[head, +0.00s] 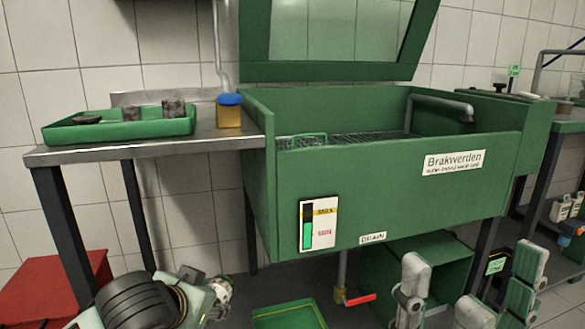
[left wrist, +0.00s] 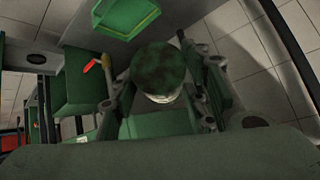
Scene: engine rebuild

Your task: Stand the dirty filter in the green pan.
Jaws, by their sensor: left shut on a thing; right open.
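My left gripper (left wrist: 160,97) is shut on a round thing with a dark, grimy green-black top and a pale lower rim, which looks like the dirty filter (left wrist: 160,66). In the head view my left gripper (head: 212,292) is low at the left, and what it holds is hard to make out there. A shallow green pan (head: 288,316) lies on the floor below the sink, partly cut off by the frame; a green pan also shows in the left wrist view (left wrist: 123,16), apart from the filter. My right gripper (head: 470,268) is open and empty at the lower right.
A green tray (head: 70,134) with several dark parts stands on the steel table (head: 88,152). A blue-topped yellow container (head: 229,113) is beside it. The green wash sink (head: 350,185) has a drain with a red handle (head: 360,300). A red box (head: 45,292) stands at left.

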